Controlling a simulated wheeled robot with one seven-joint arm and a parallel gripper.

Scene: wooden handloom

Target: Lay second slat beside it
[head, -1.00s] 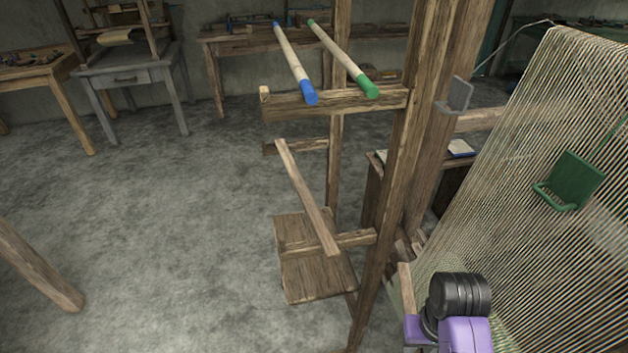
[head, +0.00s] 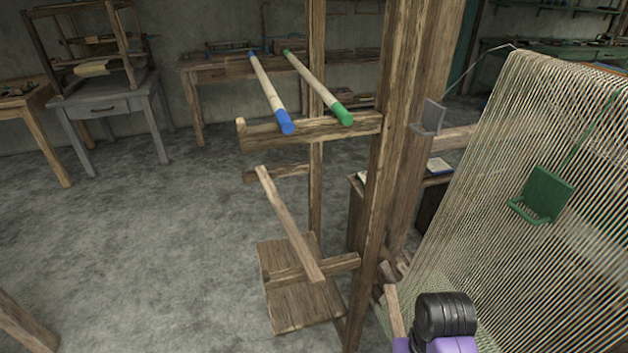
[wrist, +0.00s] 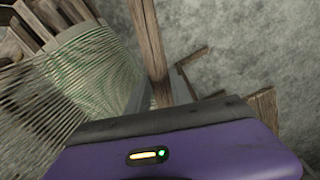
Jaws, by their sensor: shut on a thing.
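One slat (head: 288,222), a plain wooden strip, lies across the lower pair of brackets on the wooden frame, left of centre in the head view. My gripper (wrist: 160,98) is shut on a second slat, which shows as a wooden strip (head: 393,308) rising from the purple and black wrist at the bottom right of the head view. In the wrist view the held slat (wrist: 150,50) runs up and away from between the fingers. The gripper is right of the frame post and apart from the first slat. Its fingertips are hidden in the head view.
Blue-ended (head: 272,95) and green-ended (head: 320,88) rods rest on the upper bracket (head: 345,127). An upright post (head: 385,180) stands between my gripper and the first slat. Loom threads (head: 490,190) fill the right side. A wooden board (head: 300,308) is below the lower brackets.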

